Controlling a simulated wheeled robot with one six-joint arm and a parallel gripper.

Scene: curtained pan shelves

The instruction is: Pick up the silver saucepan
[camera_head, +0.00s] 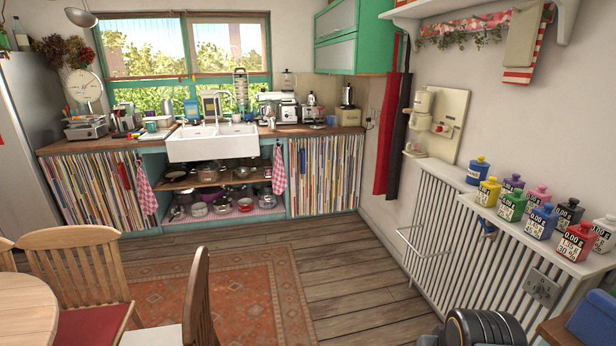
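Several small pots and pans stand on two open shelves under the white sink. On the lower shelf (262,212) are a silver-looking pan (198,210), a pan to its left (177,213) and a pan near the middle (222,206). A red pot (245,205) stands to their right. The upper shelf (207,183) holds more metal pans. They are too small and crowded to tell which one is the silver saucepan.
The white sink (212,146) juts out above the shelves. Striped curtains (98,190) flank the opening, with checked towels (278,170) at its edges. A patterned rug (230,300) and bare wooden floor (345,262) lie in front. Chairs (75,265) and a round table (22,310) stand left.

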